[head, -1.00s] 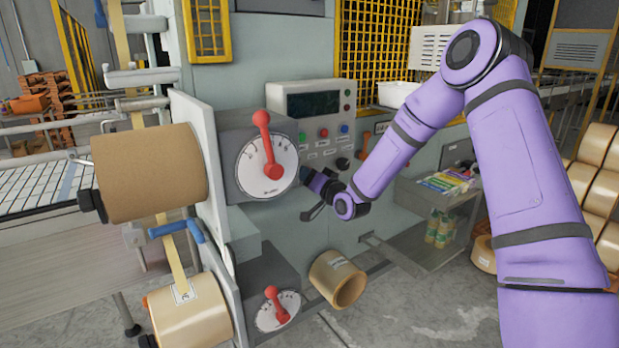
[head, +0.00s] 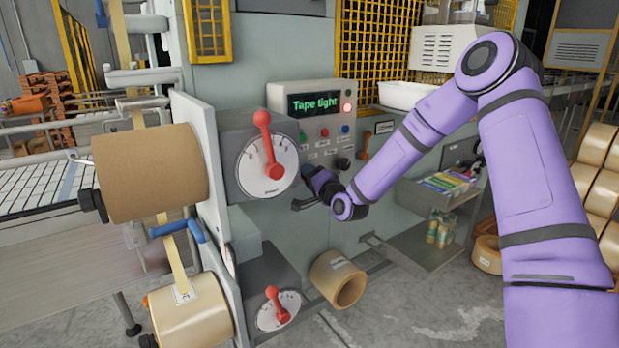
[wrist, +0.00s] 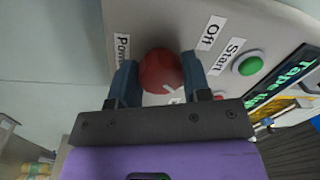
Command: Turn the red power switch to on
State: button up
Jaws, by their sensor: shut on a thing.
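The red power switch (wrist: 160,70) is a round red knob on the grey control panel (wrist: 275,22), beside the labels "Power" (wrist: 122,50) and "Off" (wrist: 209,33). My gripper (wrist: 160,67) is shut on the knob, one finger on each side of it. A small white mark shows low on the knob near the gripper's body; any "On" label is hidden. In the head view my gripper (head: 310,180) is at the panel's lower left corner and covers the switch. The panel's display (head: 314,104) is lit and reads "Tape tight", with a red lamp lit beside it.
A green Start button (wrist: 248,65) is close to the right finger. A large dial with a red lever (head: 268,150) stands just left of my gripper, and a smaller one (head: 277,308) is below. A tape roll (head: 338,280) sits underneath.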

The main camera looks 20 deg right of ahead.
dwell(0.3)
jog(key=o, duration=0.9)
jog(key=shift+o, duration=0.2)
jog(key=r+v, duration=0.1)
jog(key=v, duration=1)
jog(key=shift+f, duration=0.45)
jog(key=shift+w, duration=0.1)
